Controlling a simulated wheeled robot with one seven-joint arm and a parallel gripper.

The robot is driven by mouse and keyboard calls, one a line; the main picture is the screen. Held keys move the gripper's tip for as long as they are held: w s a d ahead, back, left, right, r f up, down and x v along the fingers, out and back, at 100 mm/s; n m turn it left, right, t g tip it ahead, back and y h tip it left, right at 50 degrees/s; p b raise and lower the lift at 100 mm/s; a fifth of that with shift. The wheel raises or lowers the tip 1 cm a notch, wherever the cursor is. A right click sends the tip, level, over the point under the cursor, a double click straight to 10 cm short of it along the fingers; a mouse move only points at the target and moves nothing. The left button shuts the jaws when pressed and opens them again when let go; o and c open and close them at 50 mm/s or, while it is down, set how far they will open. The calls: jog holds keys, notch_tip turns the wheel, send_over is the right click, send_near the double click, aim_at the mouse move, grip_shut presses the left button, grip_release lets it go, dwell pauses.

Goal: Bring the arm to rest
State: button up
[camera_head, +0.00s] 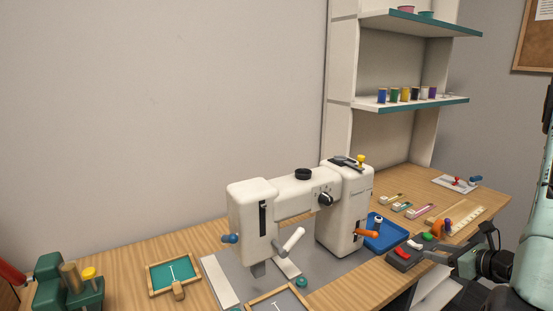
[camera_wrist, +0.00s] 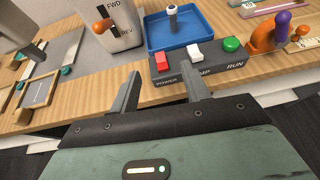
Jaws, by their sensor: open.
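My gripper (camera_wrist: 161,95) is open and empty. In the wrist view its two fingers point at the table's front edge, with the power and run switch box (camera_wrist: 198,64) just beyond the right finger. In the head view my gripper (camera_head: 434,256) is at the lower right, beside the switch box (camera_head: 401,261) at the table's front edge. From these frames I cannot tell whether the fingers touch the box. My arm (camera_head: 538,220) comes in from the right edge of the head view.
A white sewing machine (camera_head: 343,218) stands mid-table. A blue tray (camera_head: 392,234) lies right of it, behind the switch box. An orange and purple item (camera_head: 440,228) sits near my gripper. Shelves with thread spools (camera_head: 405,95) stand at the back. The floor before the table looks clear.

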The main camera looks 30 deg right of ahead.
jog(key=w+a+r+n+g+y, duration=0.3)
jog(key=a+n, duration=0.2)
jog(key=a, duration=0.4)
jog(key=w+a+r+n+g+y, duration=0.2)
jog(key=a+n+y, duration=0.25)
jog(key=a, duration=0.55)
jog(key=w+a+r+n+g+y, duration=0.3)
jog(key=a+n, duration=0.2)
jog(key=a, duration=0.4)
jog(key=s+a+r+n+g+h, duration=0.2)
jog(key=s+a+n+h, duration=0.3)
jog(key=s+a+n, duration=0.3)
jog(key=s+a+r+n+g+h, duration=0.3)
jog(key=s+a+n, duration=0.6)
jog(key=a+n, duration=0.6)
jog(key=n+h, duration=0.2)
jog(key=n, duration=0.3)
jog(key=shift+s+r+g, duration=0.3)
jog(key=shift+r+g, duration=0.05)
jog(key=shift+g, duration=0.05)
jog(key=shift+s+a+r+n, duration=0.15)
jog(key=shift+n, duration=0.3)
jog(key=shift+c, duration=0.4)
